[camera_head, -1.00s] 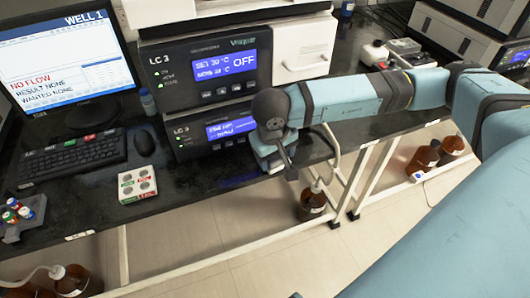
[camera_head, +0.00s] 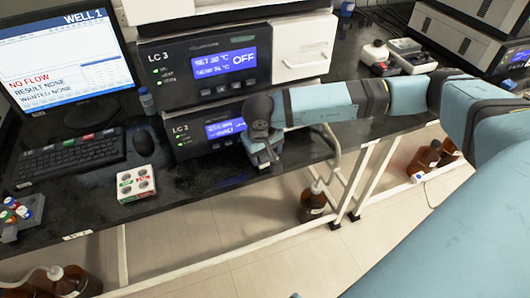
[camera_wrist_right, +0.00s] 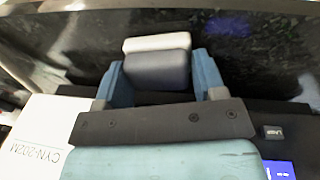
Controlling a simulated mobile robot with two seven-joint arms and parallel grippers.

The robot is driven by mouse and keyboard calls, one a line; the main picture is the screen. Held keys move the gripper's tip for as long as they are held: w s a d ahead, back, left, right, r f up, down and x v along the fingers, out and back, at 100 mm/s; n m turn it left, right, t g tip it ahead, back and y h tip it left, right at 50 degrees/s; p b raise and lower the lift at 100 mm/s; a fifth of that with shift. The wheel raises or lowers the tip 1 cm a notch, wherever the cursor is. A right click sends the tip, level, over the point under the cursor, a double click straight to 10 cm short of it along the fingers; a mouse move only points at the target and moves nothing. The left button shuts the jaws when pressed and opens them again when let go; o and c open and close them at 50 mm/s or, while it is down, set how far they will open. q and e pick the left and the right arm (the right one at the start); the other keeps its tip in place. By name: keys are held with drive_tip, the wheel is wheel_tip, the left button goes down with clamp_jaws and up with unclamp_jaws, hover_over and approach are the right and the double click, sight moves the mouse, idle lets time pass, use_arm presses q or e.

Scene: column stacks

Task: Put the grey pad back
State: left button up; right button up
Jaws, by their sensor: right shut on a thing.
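My right gripper (camera_head: 263,154) is in front of the lower LC 3 unit, over the front part of the black bench. In the right wrist view its two blue fingers (camera_wrist_right: 158,75) are shut on the grey pad (camera_wrist_right: 157,69), one on each side. A white strip shows along the pad's far edge. In the head view the wrist and fingers hide most of the pad, and I cannot tell whether it touches the bench. My left gripper is not in view.
Two stacked LC 3 units (camera_head: 195,70) stand behind the gripper. A white box with round wells (camera_head: 136,184), a mouse (camera_head: 143,141), a keyboard (camera_head: 70,157) and a monitor (camera_head: 65,55) are to the left. A brown bottle (camera_head: 313,205) stands on the floor below the bench.

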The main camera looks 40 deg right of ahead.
drive_tip(key=o, duration=1)
drive_tip(key=shift+f, duration=0.2)
